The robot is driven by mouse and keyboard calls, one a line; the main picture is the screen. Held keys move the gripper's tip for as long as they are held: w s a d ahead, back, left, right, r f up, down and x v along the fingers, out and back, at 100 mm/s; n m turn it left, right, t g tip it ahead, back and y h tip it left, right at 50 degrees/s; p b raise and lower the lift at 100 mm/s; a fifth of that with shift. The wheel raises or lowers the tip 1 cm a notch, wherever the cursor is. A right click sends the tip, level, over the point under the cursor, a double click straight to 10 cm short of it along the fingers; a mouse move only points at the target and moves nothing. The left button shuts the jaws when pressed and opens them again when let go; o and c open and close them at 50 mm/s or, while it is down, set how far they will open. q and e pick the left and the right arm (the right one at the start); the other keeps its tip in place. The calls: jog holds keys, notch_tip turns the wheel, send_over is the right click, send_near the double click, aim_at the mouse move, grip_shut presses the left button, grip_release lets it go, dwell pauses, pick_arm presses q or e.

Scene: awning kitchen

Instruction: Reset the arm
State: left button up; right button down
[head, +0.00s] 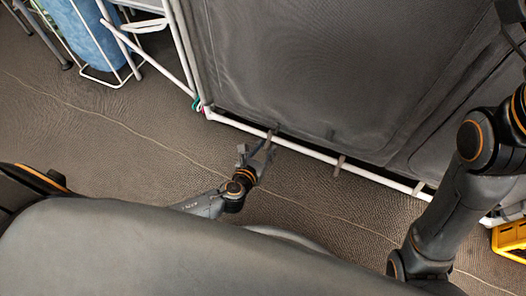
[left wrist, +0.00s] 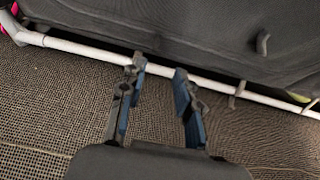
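My left gripper (head: 257,148) shows in the middle of the head view, low in front of the dark grey panelled front and close to a white pipe frame. The left wrist view shows the same gripper (left wrist: 157,85) with its two fingers spread apart and nothing between them. The fingertips overlap the white pipe (left wrist: 90,50) in that view; I cannot tell whether they touch it. My right arm (head: 455,190) comes down the right side of the head view, bent at an orange-ringed joint. Its gripper is not visible.
A large dark grey fabric-like front (head: 310,70) fills the upper right, with the white pipe (head: 300,148) along its lower edge. A white rack with a blue item (head: 92,40) stands upper left. A yellow crate (head: 510,238) is at the right edge. Brown textured floor (head: 110,140) is clear at left.

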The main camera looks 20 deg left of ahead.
pick_arm(q)
jog(key=shift+v, duration=0.85)
